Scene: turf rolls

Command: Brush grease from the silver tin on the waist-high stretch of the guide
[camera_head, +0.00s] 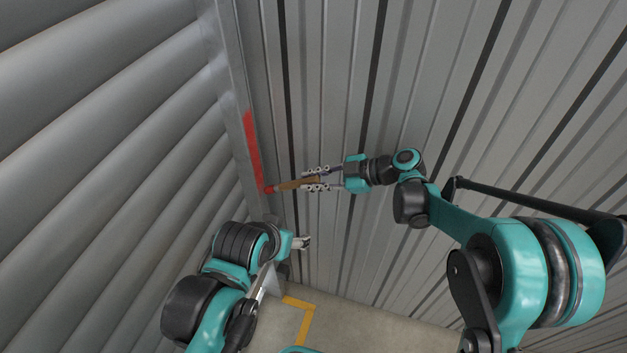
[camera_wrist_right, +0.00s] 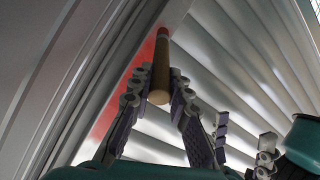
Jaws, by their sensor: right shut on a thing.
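The guide (camera_head: 236,85) is a grey metal upright between the slatted shutter and the ribbed wall. A red band (camera_head: 252,145) runs along part of it; the band also shows in the wrist view (camera_wrist_right: 107,118). My right gripper (camera_head: 315,180) is shut on the tan handle of a brush (camera_head: 288,185). The brush's red tip is at the lower end of the red band and appears to touch the guide. The handle also shows between the fingers in the wrist view (camera_wrist_right: 161,75). My left gripper (camera_head: 302,242) is lower down, partly hidden; its jaws are unclear. I cannot make out the silver tin.
The slatted grey shutter (camera_head: 90,120) fills the left side. The ribbed wall (camera_head: 430,90) spans the right. Below is a concrete floor (camera_head: 355,325) with a yellow painted line (camera_head: 306,318). My left arm is close to the shutter and guide.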

